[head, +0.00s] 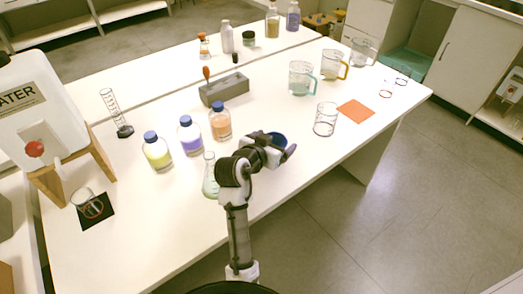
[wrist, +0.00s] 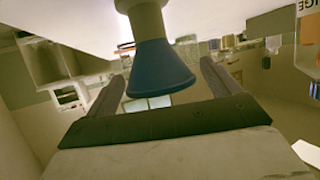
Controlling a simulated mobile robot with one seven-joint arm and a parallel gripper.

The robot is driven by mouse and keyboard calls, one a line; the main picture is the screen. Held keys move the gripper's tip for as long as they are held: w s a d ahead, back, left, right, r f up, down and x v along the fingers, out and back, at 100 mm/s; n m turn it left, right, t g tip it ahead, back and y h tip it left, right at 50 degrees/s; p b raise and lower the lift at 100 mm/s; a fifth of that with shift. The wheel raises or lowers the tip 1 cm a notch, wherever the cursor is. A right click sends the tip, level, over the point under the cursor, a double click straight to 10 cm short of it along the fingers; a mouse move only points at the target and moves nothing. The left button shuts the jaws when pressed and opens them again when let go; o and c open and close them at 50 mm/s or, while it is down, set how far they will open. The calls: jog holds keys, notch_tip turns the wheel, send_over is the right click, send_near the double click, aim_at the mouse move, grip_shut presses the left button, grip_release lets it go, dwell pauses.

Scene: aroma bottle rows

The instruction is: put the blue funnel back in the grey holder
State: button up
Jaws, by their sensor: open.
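The blue funnel (head: 279,138) shows in the head view just behind my gripper (head: 283,152), partly covered by it. In the wrist view the blue funnel (wrist: 158,70) lies between the two spread fingers of my gripper (wrist: 163,78), with visible gaps at both sides. Its narrow end meets a pale cylindrical piece (wrist: 143,20); what this belongs to is hidden in the head view. My gripper is open and holds nothing. The grey holder (head: 225,93) stands farther back on the table, left of my gripper, with an orange-topped tool (head: 206,73) upright at its left end.
A conical flask (head: 210,178) stands close left of my arm. Yellow (head: 158,154), purple (head: 191,139) and orange (head: 220,125) bottles stand in a row between it and the holder. A clear beaker (head: 325,121) and orange mat (head: 356,111) are to the right.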

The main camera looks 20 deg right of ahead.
jog(key=b+v, duration=0.1)
jog(key=v, duration=1)
jog(key=shift+s+a, duration=0.25)
jog(key=shift+s, duration=0.05)
